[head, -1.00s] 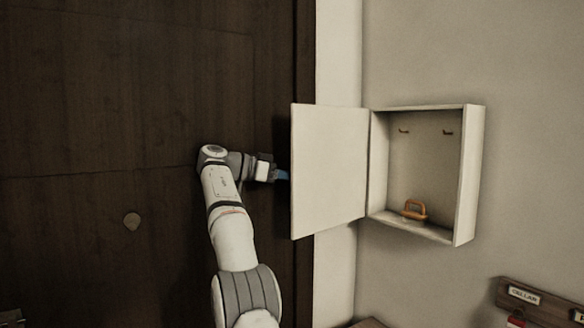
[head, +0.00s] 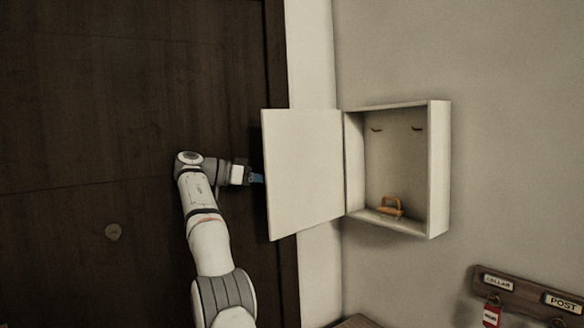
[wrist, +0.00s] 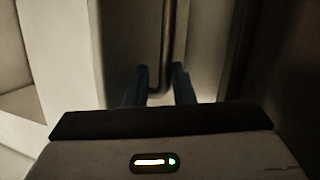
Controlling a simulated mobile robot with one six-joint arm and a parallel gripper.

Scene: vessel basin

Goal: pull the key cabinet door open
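The key cabinet door (head: 305,170) is a pale flat panel. It stands wide open, swung out to the left of the cabinet (head: 439,170), so the inside shows. My gripper (head: 258,179) is at the door's outer side, by its free left edge; its blue fingertips are partly hidden behind that edge. The handle is hidden in the head view.
Inside the cabinet are two small hooks and an orange padlock-like object (head: 390,206) on its floor. A dark wooden door (head: 120,120) lies behind my arm. A labelled key rack (head: 530,293) with red tags is at lower right.

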